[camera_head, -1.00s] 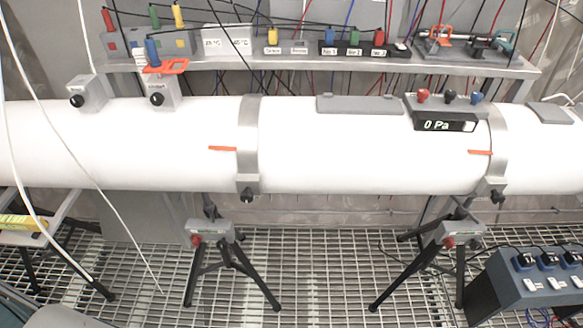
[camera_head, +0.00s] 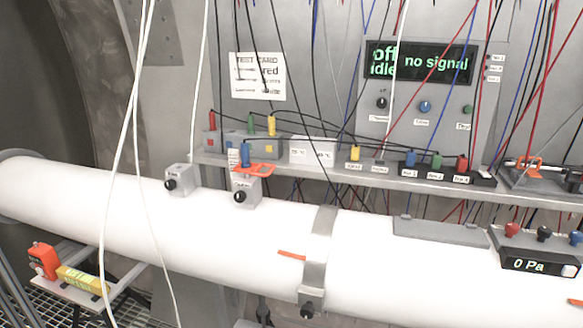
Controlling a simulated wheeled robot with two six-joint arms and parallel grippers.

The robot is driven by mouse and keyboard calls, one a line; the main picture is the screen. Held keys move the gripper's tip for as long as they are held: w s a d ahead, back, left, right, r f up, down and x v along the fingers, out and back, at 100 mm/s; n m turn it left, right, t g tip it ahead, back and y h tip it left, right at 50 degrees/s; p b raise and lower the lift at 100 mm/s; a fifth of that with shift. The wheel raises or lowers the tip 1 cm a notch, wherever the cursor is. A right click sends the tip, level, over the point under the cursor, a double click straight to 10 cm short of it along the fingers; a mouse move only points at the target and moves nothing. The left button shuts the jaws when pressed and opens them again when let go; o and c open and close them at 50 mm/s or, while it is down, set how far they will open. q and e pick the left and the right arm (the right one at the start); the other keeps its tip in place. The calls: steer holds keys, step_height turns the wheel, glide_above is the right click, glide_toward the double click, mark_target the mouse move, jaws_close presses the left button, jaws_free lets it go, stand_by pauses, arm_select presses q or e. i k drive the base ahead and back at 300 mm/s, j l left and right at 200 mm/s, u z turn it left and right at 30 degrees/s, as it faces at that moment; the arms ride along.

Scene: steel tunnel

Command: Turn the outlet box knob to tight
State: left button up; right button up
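Two small grey boxes, each with a black knob, sit on top of the white pipe. The left box (camera_head: 181,174) has its black knob (camera_head: 170,185) on its front. The box labels are too small to read with certainty, so I cannot tell which is the outlet box. The knob settings cannot be read. Neither of my grippers is in view.
The white pipe (camera_head: 130,205) crosses the view, with a metal clamp band (camera_head: 318,250). A shelf behind it carries plugs and boxes. A display panel (camera_head: 421,61) reads "off idle no signal"; a gauge (camera_head: 539,264) reads 0 Pa. White cables hang in front at left.

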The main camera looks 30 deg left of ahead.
mark_target(239, 196)
steer(key=u, duration=1.25)
